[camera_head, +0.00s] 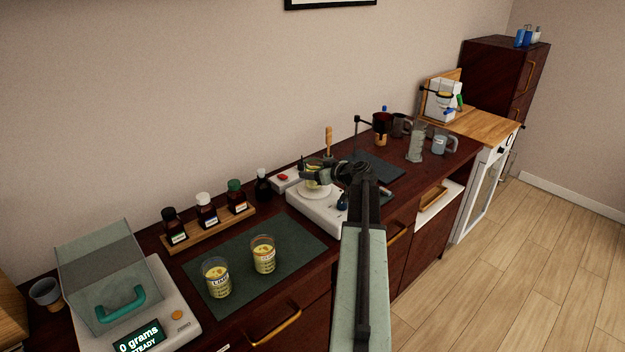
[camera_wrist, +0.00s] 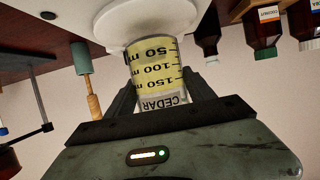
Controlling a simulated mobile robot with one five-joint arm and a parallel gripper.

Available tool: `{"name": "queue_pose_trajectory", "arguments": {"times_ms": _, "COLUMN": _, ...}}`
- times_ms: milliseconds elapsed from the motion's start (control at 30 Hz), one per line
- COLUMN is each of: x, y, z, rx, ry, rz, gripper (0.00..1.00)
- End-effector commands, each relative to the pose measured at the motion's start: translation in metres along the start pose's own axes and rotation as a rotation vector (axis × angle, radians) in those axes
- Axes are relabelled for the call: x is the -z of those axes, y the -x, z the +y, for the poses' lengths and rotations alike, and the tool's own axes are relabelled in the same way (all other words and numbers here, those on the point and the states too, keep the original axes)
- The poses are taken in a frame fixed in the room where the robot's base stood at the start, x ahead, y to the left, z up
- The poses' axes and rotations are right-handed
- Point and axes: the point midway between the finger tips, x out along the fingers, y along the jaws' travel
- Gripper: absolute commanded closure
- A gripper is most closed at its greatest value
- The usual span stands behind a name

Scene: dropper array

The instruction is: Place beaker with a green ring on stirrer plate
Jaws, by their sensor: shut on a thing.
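My gripper (camera_head: 318,174) is shut on a beaker of yellow liquid (camera_head: 313,184), partly hidden by the jaws in the head view. In the wrist view, which is upside down, the same beaker (camera_wrist: 155,72) shows black volume marks and a label reading CEDAR. I see no clear green ring on it. The stirrer plate (camera_head: 326,213) is a white unit with a round white top, which also shows in the wrist view (camera_wrist: 115,25). The beaker is upright over this round top, its base at or very close to the surface; I cannot tell whether it touches.
Two more beakers of yellow liquid stand on a dark green mat (camera_head: 215,252). A wooden rack (camera_head: 212,228) of dark bottles is behind them. A balance (camera_head: 170,305) stands at the left. Mugs and a glass cylinder (camera_head: 416,143) stand at the right, past a dark mat (camera_head: 378,166).

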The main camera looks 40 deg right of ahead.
Motion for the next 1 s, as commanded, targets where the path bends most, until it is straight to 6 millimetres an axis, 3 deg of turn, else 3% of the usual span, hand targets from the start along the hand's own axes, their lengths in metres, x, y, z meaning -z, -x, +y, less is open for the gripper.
{"name": "queue_pose_trajectory", "arguments": {"times_ms": 67, "x": -0.014, "y": -0.003, "z": 0.003, "rx": -0.004, "ry": -0.002, "rz": 0.001, "gripper": 1.0}}
{"name": "queue_pose_trajectory", "arguments": {"times_ms": 467, "x": -0.016, "y": -0.002, "z": 0.005, "rx": -0.008, "ry": -0.004, "rz": 0.0, "gripper": 1.0}}
{"name": "queue_pose_trajectory", "arguments": {"times_ms": 500, "x": -0.016, "y": -0.002, "z": 0.005, "rx": -0.008, "ry": -0.003, "rz": 0.0, "gripper": 0.32}}
{"name": "queue_pose_trajectory", "arguments": {"times_ms": 567, "x": -0.015, "y": -0.002, "z": 0.005, "rx": -0.008, "ry": -0.003, "rz": 0.0, "gripper": 0.16}}
{"name": "queue_pose_trajectory", "arguments": {"times_ms": 900, "x": -0.012, "y": 0.0, "z": 0.006, "rx": -0.009, "ry": -0.004, "rz": 0.0, "gripper": 0.16}}
{"name": "queue_pose_trajectory", "arguments": {"times_ms": 1000, "x": -0.011, "y": 0.013, "z": 0.005, "rx": -0.01, "ry": -0.004, "rz": 0.0, "gripper": 0.16}}
